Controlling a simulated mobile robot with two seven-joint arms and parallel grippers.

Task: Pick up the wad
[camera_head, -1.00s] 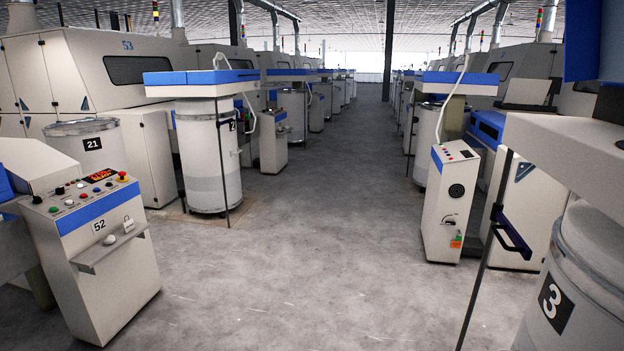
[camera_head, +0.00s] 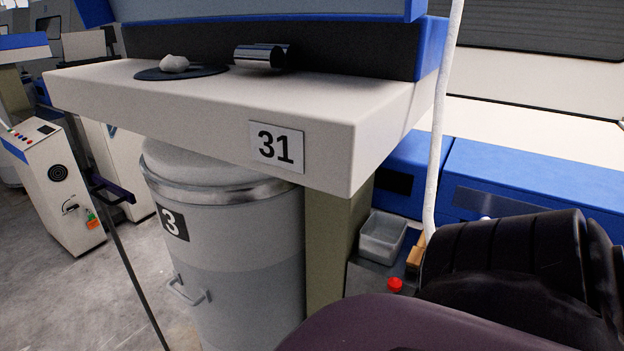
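A small whitish wad (camera_head: 174,63) lies on a dark round plate (camera_head: 213,70) on top of the pale shelf (camera_head: 310,103) marked 31. The wad is at the upper left of the view. Nothing touches it from above. Neither of my grippers shows. A black ribbed part and a dark purple part, which look like my own arm or body, fill the lower right.
A metal roller (camera_head: 259,57) sits on the shelf right of the plate. A grey can (camera_head: 228,240) marked 3 stands beneath. A white hose (camera_head: 442,120) hangs at the shelf's right. A grey bin (camera_head: 383,237) sits lower right. Open floor is at left.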

